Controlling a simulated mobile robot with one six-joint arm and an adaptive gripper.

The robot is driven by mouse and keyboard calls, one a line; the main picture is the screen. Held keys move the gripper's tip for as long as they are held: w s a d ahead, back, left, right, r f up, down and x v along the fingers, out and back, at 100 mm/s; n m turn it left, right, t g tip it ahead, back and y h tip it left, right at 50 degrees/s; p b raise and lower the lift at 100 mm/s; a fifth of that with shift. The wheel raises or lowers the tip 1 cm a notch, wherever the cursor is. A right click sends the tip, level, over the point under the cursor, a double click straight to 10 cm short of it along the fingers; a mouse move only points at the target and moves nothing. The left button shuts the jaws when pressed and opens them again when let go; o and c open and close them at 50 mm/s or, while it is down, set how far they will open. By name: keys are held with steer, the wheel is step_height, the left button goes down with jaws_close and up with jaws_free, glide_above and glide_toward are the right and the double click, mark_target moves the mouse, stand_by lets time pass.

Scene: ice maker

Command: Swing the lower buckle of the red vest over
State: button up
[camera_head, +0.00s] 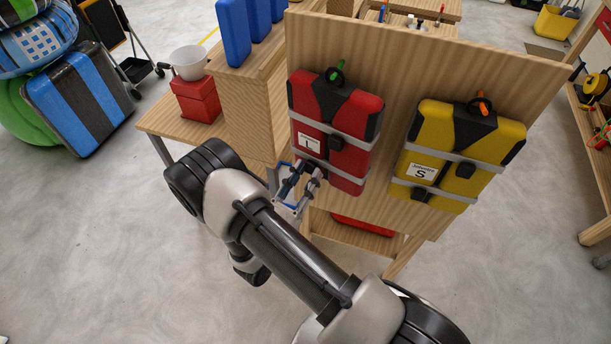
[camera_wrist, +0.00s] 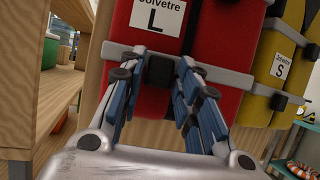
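The red vest (camera_head: 347,108) hangs upright on a wooden panel, with a white "L" label and two grey straps. It also fills the middle of the wrist view (camera_wrist: 210,45). Its upper buckle (camera_head: 335,143) is black, right of the label. Its lower buckle (camera_wrist: 158,71) is a black block on the lower grey strap (camera_wrist: 235,78), below the label. My gripper (camera_head: 303,170) is at the vest's lower left in the head view. In the wrist view its blue-padded fingers (camera_wrist: 158,85) are open, one on each side of the lower buckle. Contact cannot be told.
A yellow vest (camera_head: 460,150) labelled "S" hangs on the same wooden panel (camera_head: 420,55) to the right. A wooden bench with a red box (camera_head: 196,99) and blue blocks (camera_head: 235,32) stands at the left. Grey floor is free in front.

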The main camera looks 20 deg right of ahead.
steer(key=shift+o, duration=1.2)
steer(key=v, duration=1.2)
steer(key=shift+f, duration=0.1)
steer(key=s+d+r+m+g+y, duration=0.2)
steer(key=s+d+r+m+g, duration=0.2)
steer(key=d+r+m+g, duration=0.35)
steer(key=s+d+r+m+g+y, duration=0.3)
steer(key=s+d+r+m+g, duration=0.15)
steer(key=r+m+g, duration=0.5)
steer(key=s+a+r+m+t+y, duration=0.3)
steer(key=s+r+m+t+y, duration=0.2)
steer(key=r+m+y, duration=0.3)
steer(key=shift+s+a+m+t+y, duration=0.35)
steer(key=shift+m+t+y, duration=0.45)
steer(key=shift+y, duration=1.2)
